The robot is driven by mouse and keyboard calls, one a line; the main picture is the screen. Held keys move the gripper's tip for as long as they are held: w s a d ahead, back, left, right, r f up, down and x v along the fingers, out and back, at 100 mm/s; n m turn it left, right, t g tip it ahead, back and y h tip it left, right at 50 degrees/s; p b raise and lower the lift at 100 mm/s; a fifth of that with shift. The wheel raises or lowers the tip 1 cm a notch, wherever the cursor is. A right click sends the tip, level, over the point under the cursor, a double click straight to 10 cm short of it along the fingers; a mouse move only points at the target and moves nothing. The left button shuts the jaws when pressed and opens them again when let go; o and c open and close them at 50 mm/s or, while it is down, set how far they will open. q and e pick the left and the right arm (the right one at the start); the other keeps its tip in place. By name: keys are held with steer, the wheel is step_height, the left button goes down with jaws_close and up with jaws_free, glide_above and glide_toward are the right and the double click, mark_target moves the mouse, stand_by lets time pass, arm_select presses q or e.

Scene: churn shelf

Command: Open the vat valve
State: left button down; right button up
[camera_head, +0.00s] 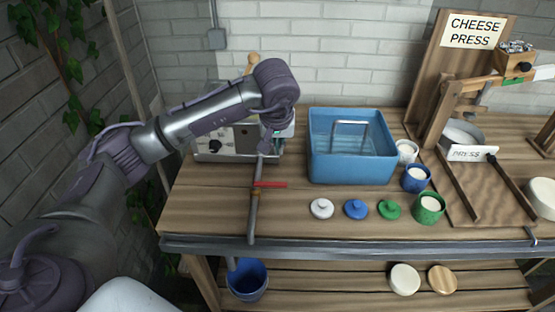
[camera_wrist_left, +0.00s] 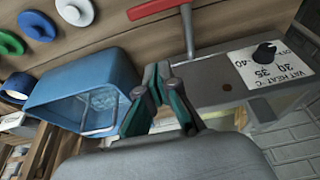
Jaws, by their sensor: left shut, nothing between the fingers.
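The valve's red handle (camera_head: 270,184) sits on a grey vertical pipe (camera_head: 252,215) at the front left of the bench, and lies crosswise to the pipe. In the left wrist view the red handle (camera_wrist_left: 158,8) is at the top, with the pipe (camera_wrist_left: 188,32) below it. The metal vat (camera_head: 228,150) with a black dial stands behind, partly hidden by my arm. My left gripper (camera_head: 272,132) is above and behind the handle, apart from it. In the left wrist view its fingers (camera_wrist_left: 157,70) are shut and empty. My right gripper is not in view.
A blue tub (camera_head: 352,172) with a wire frame stands right of the pipe. White (camera_head: 321,208), blue (camera_head: 355,209) and green (camera_head: 389,209) lids lie in front. Cups (camera_head: 428,208) and the cheese press (camera_head: 465,150) are further right. A blue bucket (camera_head: 247,283) is below the pipe.

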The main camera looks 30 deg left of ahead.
mark_target(269, 186)
arm_select(q)
step_height(269, 186, down, 8)
steer(key=p, duration=0.3)
steer(key=shift+f, duration=0.25)
steer(key=shift+s+d+p, duration=0.15)
steer(key=shift+s+p, duration=0.2)
steer(key=shift+s+d, duration=0.1)
steer(key=shift+s, duration=0.05)
steer(key=shift+f, duration=0.1)
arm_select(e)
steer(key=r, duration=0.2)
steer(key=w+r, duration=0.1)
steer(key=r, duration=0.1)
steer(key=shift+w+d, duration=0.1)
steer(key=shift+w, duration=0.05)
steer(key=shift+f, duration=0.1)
